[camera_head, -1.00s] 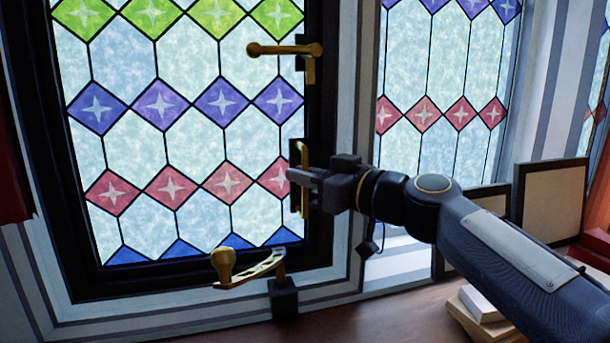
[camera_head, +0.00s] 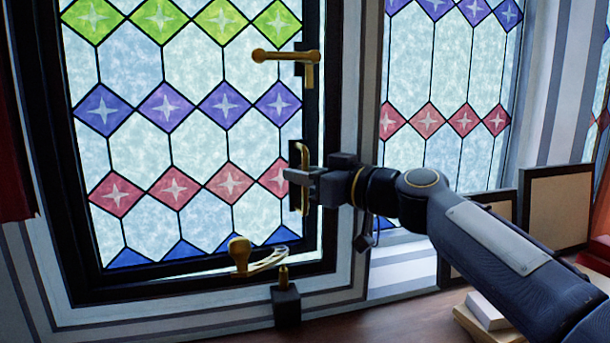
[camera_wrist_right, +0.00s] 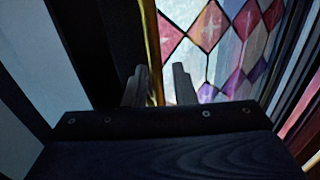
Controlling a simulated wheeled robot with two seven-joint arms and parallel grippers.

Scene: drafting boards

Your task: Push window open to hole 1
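The stained-glass window (camera_head: 195,140) has a dark frame and stands slightly ajar, with a bright gap along its bottom edge. My right gripper (camera_head: 290,175) is at the vertical brass pull handle (camera_head: 304,150) on the window's right side. In the right wrist view the brass bar (camera_wrist_right: 153,50) runs between the two fingers (camera_wrist_right: 158,85), close to the left one, with a gap to the right one. The brass stay (camera_head: 265,262) with its round knob (camera_head: 239,250) is at the window's bottom. A brass pin (camera_head: 283,275) stands on a black block (camera_head: 286,305) below it. Stay holes are too small to tell.
A brass latch lever (camera_head: 285,56) sits above the pull handle. A second stained-glass window (camera_head: 445,95) is at the right. A red curtain (camera_head: 15,160) hangs left.

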